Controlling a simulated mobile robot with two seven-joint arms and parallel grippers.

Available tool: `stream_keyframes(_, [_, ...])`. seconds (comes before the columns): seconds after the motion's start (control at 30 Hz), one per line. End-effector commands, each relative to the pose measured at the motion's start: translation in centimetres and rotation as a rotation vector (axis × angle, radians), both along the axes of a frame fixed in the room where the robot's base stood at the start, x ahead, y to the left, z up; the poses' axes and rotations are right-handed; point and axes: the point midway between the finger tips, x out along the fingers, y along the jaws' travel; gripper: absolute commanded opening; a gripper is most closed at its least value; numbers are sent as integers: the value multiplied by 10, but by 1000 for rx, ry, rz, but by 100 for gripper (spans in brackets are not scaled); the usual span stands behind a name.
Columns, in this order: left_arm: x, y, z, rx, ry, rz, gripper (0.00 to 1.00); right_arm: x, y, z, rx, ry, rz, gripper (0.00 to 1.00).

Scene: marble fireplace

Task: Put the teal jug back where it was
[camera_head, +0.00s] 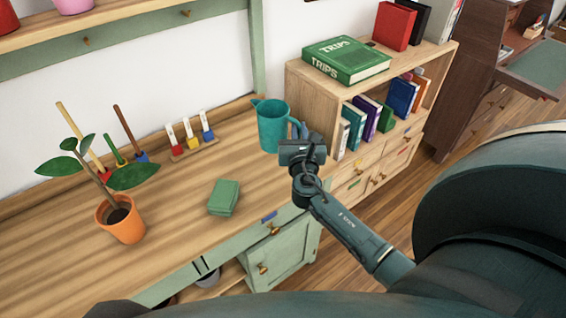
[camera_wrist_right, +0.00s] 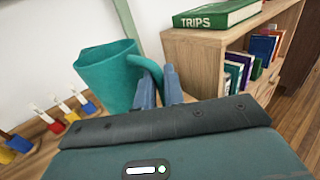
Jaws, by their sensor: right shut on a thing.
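The teal jug (camera_head: 272,127) is upright at the right end of the wooden worktop (camera_head: 180,200), near the wall. I cannot tell whether its base touches the worktop. My right gripper (camera_head: 302,132) is at the jug's right side, shut on its handle. In the right wrist view the jug (camera_wrist_right: 105,78) is at the upper left, and the blue fingers (camera_wrist_right: 158,88) close around the handle. The jug's lower part is partly hidden there by my gripper body. My left gripper is not in view.
A wooden bookcase (camera_head: 312,88) with a green book (camera_head: 346,60) on top stands close to the jug's right. A green box (camera_head: 223,197) and a potted plant (camera_head: 125,222) stand farther left.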

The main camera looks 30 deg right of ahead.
Motion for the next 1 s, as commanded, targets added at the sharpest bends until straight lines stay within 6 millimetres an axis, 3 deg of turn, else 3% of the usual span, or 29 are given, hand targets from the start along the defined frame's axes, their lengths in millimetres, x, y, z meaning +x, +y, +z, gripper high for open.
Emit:
stream_keyframes(0.03, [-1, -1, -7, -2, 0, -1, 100, 0, 0, -15, 0, 1, 0, 0])
stream_keyframes(0.13, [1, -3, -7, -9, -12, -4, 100, 0, 0, -33, 0, 1, 1, 0])
stream_keyframes(0.53, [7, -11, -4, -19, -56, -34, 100, 0, 0, -80, -2, 1, 1, 0])
stream_keyframes(0.97, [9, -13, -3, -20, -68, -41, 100, 0, 1, -88, 0, -2, 2, 0])
stream_keyframes(1.0, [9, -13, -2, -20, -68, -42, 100, -1, 1, -89, 0, 1, 3, 12])
